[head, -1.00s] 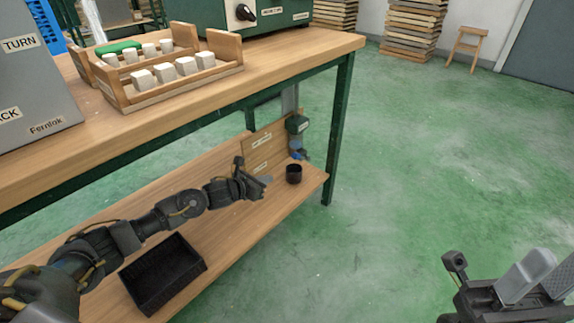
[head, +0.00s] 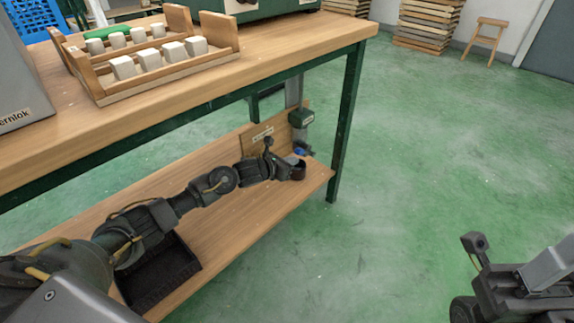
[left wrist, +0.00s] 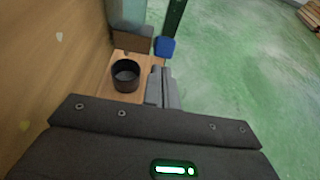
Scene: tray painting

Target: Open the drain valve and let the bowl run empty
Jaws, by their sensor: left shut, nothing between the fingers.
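The drain valve's blue handle (head: 302,151) shows low at the far end of the lower shelf, under a dark green housing (head: 302,118). In the left wrist view the blue handle (left wrist: 165,47) is just beyond my fingertips. A small black cup (left wrist: 125,76) stands upright on the shelf, left of my fingers there; in the head view it is partly hidden by my gripper. My left gripper (head: 297,163) is shut and empty beside the cup, short of the handle; contact cannot be told. My right gripper (head: 540,285) is at the lower right, cut off. The bowl cannot be made out.
A black open bin (head: 160,280) lies on the lower shelf under my left arm. A wooden panel (head: 262,138) stands at the shelf's back. The bench top above (head: 280,55) carries a wooden rack (head: 170,75) of pale blocks.

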